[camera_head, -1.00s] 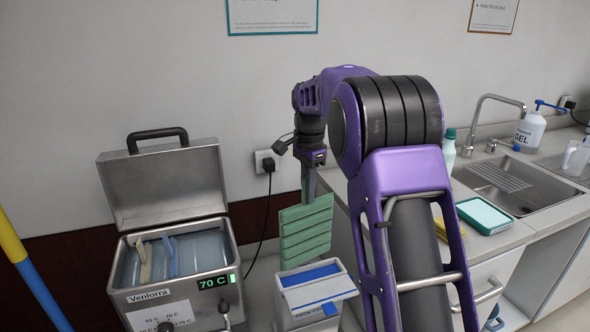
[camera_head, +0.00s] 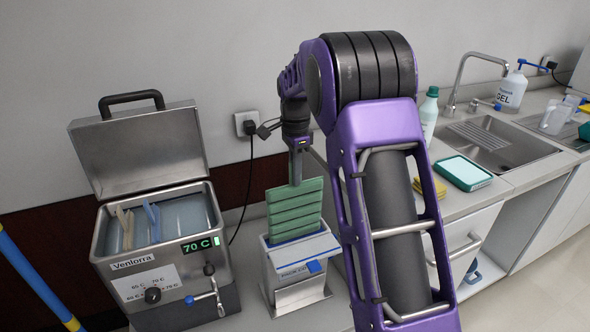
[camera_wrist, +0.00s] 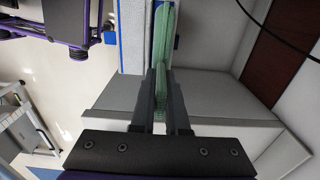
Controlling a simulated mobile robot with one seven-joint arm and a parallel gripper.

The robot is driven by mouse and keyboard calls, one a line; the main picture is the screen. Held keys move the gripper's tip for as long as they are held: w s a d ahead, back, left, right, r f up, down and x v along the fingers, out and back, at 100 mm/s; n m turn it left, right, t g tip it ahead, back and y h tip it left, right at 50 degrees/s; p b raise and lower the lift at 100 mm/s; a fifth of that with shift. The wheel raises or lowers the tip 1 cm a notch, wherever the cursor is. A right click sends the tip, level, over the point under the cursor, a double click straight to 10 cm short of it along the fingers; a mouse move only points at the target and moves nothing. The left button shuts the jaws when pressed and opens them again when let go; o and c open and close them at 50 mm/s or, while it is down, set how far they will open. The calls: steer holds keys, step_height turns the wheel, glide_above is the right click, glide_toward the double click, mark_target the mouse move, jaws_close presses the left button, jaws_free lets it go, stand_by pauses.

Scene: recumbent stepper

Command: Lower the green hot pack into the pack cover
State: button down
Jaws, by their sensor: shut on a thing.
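The green hot pack (camera_head: 294,211) is a ribbed flat pad hanging upright from my gripper (camera_head: 296,168). My gripper is shut on its top edge, and the jaws also show around the pack (camera_wrist: 163,45) in the wrist view. The pack cover (camera_head: 284,274) is a light grey box-like holder with a blue-lined mouth, standing in a metal stand. The pack's lower edge is at the cover's mouth in the head view and appears slightly inside it. The cover's front rim hides that lower edge, so I cannot tell how deep it is.
An open steel heating tank (camera_head: 160,245) showing 70 C stands at left, with its lid (camera_head: 140,150) raised. A power cord (camera_head: 245,190) hangs behind the pack.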

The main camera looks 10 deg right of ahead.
steer(key=b, duration=0.4)
glide_above(295, 220)
steer(key=w, duration=0.1)
step_height(295, 220, down, 5)
steer(key=shift+w+d+f, duration=0.1)
steer(key=shift+w+d, duration=0.05)
steer(key=shift+f+b, duration=2.25)
steer(key=shift+f, duration=3.45)
steer(key=c, duration=0.8)
jaws_free()
steer(key=shift+c, duration=0.2)
step_height(295, 220, up, 17)
steer(key=p, duration=0.3)
steer(key=shift+r, duration=0.2)
